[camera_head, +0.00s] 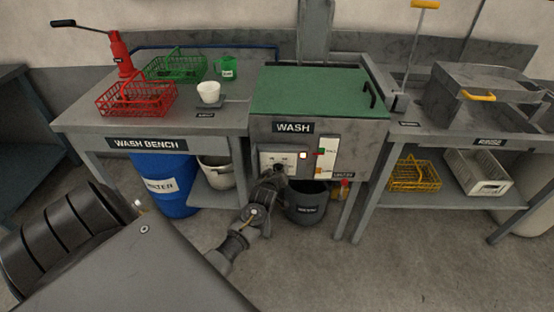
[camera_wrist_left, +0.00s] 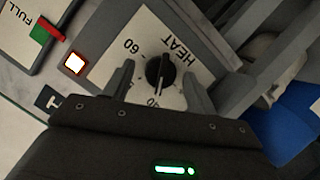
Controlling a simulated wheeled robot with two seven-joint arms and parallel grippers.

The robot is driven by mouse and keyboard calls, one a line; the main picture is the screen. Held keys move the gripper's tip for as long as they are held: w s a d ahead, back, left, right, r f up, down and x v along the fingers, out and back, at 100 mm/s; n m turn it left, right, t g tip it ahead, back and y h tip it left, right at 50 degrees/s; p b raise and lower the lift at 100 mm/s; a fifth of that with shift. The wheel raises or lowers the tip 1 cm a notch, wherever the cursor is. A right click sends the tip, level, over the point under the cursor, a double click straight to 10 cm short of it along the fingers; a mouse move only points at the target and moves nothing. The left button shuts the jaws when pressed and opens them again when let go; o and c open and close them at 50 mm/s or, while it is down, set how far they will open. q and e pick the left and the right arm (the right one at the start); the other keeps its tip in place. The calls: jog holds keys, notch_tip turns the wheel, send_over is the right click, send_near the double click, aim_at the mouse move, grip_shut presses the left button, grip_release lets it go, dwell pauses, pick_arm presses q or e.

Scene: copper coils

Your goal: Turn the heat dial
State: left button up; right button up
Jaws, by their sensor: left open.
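The heat dial (camera_wrist_left: 160,72) is a round black knob on a white plate marked HEAT, with 60 and 40 readable, in the left wrist view. Its pointer is directed toward the 40 side. The plate sits on the front of the grey wash unit (camera_head: 358,140) in the head view, where my left arm partly covers it. My left gripper (camera_wrist_left: 160,85) is open, with one finger on each side of the dial. I cannot tell whether the fingers touch it. My left gripper also shows at the panel in the head view (camera_head: 279,171). My right gripper is not in view.
A lit square indicator (camera_wrist_left: 74,64) and a red-green level strip (camera_wrist_left: 47,33) are beside the dial plate. A dark bucket (camera_head: 308,205) stands below the panel, and a blue barrel (camera_head: 172,205) is to the left. The wash unit's green lid (camera_head: 310,92) is shut.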

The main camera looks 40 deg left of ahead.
pick_arm(q)
jog(key=v, duration=1)
jog(key=shift+s+r+p, duration=0.2)
jog(key=shift+s+p, duration=0.1)
jog(key=shift+s, duration=0.05)
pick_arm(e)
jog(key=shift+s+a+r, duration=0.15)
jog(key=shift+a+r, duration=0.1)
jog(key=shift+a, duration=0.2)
pick_arm(q)
jog(key=shift+d, duration=0.15)
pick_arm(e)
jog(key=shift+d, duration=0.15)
